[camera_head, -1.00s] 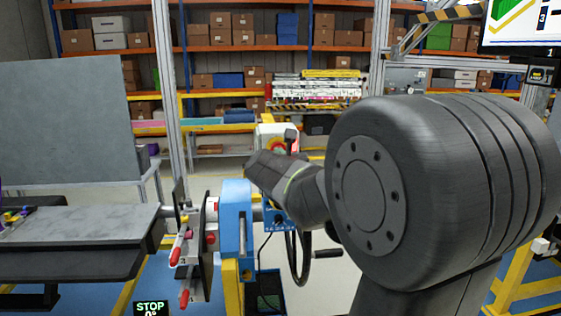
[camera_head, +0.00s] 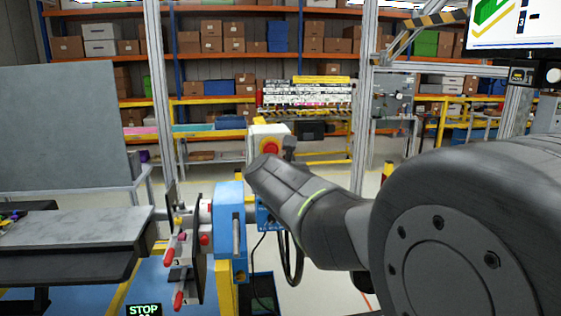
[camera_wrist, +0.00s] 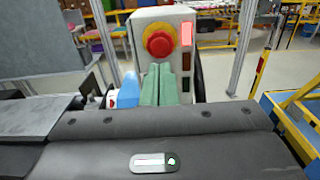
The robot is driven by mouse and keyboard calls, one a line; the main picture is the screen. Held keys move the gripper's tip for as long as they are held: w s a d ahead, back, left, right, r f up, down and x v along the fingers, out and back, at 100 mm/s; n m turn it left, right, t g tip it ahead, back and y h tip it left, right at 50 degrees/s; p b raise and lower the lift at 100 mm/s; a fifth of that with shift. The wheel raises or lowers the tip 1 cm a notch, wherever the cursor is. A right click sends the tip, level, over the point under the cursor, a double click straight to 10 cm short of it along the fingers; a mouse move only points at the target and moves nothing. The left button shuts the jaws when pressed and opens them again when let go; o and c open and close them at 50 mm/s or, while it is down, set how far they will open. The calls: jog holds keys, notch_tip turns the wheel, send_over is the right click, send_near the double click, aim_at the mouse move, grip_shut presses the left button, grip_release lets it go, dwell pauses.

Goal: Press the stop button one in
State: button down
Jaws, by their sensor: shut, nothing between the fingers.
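The stop button one (camera_wrist: 159,42) is a red mushroom button on a yellow ring, on the front of a pale box (camera_wrist: 137,18). It also shows in the head view (camera_head: 269,147), just above my arm's end. My gripper (camera_wrist: 161,72) is shut and empty, with its green fingers side by side. In the wrist view the fingertips appear just below the red button and overlap the lower part of the box. I cannot tell whether they touch the box.
A blue machine (camera_head: 229,205) with red-tipped handles stands left of my arm. A grey table (camera_head: 75,230) is further left. A red-lit indicator (camera_wrist: 186,33) is right of the button. Shelves with boxes stand at the back. Open floor lies behind.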

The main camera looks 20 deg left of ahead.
jog(key=v, duration=0.6)
jog(key=shift+s, duration=0.3)
jog(key=shift+d+r, duration=0.1)
